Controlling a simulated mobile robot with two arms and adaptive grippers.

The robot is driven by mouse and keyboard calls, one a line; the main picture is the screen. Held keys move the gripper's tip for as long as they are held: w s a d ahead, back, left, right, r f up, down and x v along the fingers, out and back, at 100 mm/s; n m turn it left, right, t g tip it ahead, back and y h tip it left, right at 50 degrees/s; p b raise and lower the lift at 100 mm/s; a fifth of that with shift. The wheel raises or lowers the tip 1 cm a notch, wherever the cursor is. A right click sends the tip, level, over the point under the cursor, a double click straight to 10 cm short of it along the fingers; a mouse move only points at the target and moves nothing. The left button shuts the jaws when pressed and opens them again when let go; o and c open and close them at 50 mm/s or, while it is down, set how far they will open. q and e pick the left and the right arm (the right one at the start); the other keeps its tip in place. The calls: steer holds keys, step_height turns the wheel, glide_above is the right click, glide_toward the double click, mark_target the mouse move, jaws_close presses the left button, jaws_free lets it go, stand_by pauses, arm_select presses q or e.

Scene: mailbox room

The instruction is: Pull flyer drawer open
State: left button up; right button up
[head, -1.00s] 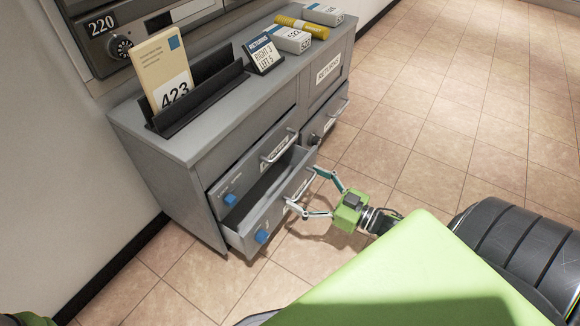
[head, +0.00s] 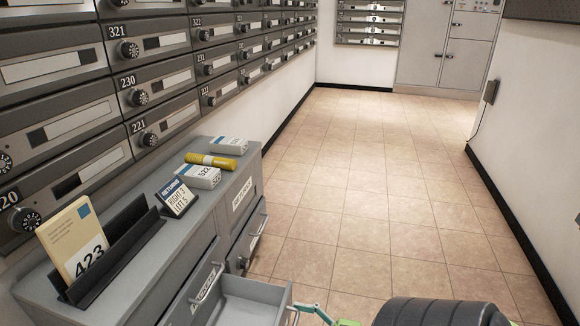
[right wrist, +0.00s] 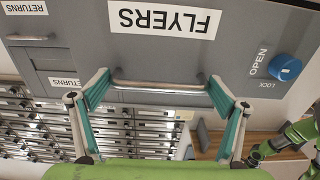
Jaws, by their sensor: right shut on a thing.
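The flyer drawer (head: 250,312) stands pulled out of the grey cabinet in the head view, its inside showing at the bottom edge. In the right wrist view its grey front (right wrist: 240,20) carries an upside-down FLYERS label (right wrist: 165,20), a bar handle (right wrist: 160,85) and a blue OPEN/LOCK knob (right wrist: 286,68). My right gripper (right wrist: 160,88) is shut on the handle, with one teal finger near each end. In the head view only part of the right gripper (head: 298,313) shows beside the drawer front. My left gripper is not in view.
Mailboxes line the left wall. The tiled floor (head: 350,200) at right is clear.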

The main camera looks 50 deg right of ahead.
steer(key=shift+d, duration=0.1)
steer(key=o, duration=1.3)
steer(key=shift+c, duration=0.2)
steer(key=v, duration=1.2)
